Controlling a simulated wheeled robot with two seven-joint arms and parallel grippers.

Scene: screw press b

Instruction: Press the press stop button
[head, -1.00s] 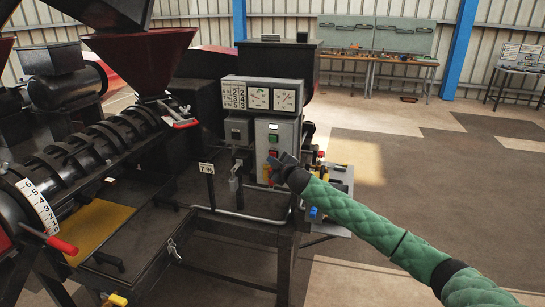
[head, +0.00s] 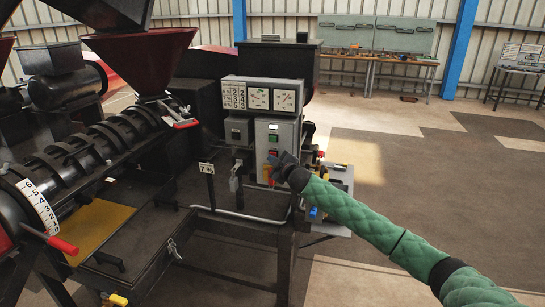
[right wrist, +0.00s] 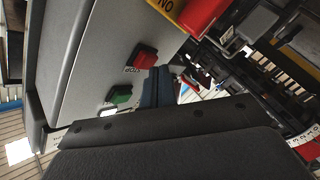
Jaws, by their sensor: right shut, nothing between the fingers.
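The red stop button (head: 273,153) is on the front of the grey control box (head: 290,132), below the green button (head: 273,138). In the right wrist view the red button (right wrist: 145,57) stands out from the panel, with a small label beside it. My right gripper (head: 273,161) is shut and empty, just in front of the panel and close below the red button. In the right wrist view its fingertips (right wrist: 157,78) are beside the red button; I cannot tell whether they touch it. My left gripper is not in view.
A red switch handle on a yellow plate (head: 267,172) sits below the buttons, close to my gripper. The press barrel (head: 85,155) and red hopper (head: 143,60) stand at the left. A small side shelf (head: 338,178) is right of the box. Open floor lies at the right.

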